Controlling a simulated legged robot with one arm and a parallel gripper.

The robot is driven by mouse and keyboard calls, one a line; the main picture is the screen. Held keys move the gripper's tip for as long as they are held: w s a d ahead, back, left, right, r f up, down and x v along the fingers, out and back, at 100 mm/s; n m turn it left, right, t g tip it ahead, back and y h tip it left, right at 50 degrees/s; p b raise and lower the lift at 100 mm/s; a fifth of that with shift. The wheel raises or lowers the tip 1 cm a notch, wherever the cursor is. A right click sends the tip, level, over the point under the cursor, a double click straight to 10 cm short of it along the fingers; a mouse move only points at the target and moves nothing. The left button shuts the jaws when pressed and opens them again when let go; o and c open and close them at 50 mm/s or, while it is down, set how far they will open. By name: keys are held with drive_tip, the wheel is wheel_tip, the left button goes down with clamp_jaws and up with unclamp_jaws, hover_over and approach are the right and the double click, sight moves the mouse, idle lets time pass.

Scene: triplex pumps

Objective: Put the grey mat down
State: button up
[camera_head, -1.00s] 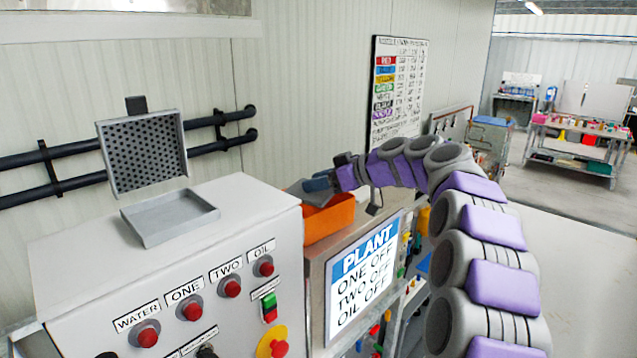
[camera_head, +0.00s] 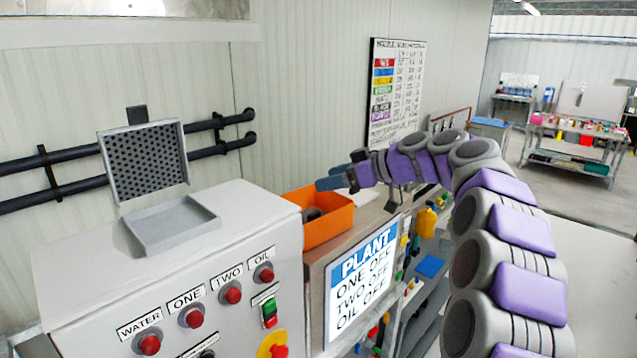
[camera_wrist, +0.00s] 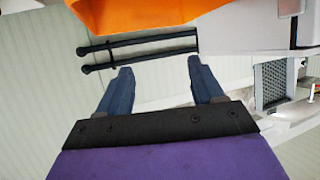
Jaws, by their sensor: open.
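My gripper (camera_head: 334,183) is above the right rim of the orange bin (camera_head: 330,228) in the head view. In the wrist view its blue fingers (camera_wrist: 160,68) are apart with nothing between them. A dark grey item (camera_head: 313,214) lies inside the bin and may be the grey mat; the bin's wall hides part of it. The bin also shows at the top of the wrist view (camera_wrist: 150,10), apart from the fingertips.
A white control cabinet (camera_head: 70,270) with red buttons carries a shallow grey tray (camera_head: 172,228) and a perforated panel (camera_head: 145,158). A plant screen (camera_head: 362,285) stands right of it. Shelves with coloured parts (camera_head: 425,250) are beyond. Black pipes (camera_head: 80,172) run along the wall.

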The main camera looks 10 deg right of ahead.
drive_tip(key=v, duration=0.7)
drive_tip(key=shift+d, duration=0.25)
drive_tip(key=shift+s+a, duration=0.1)
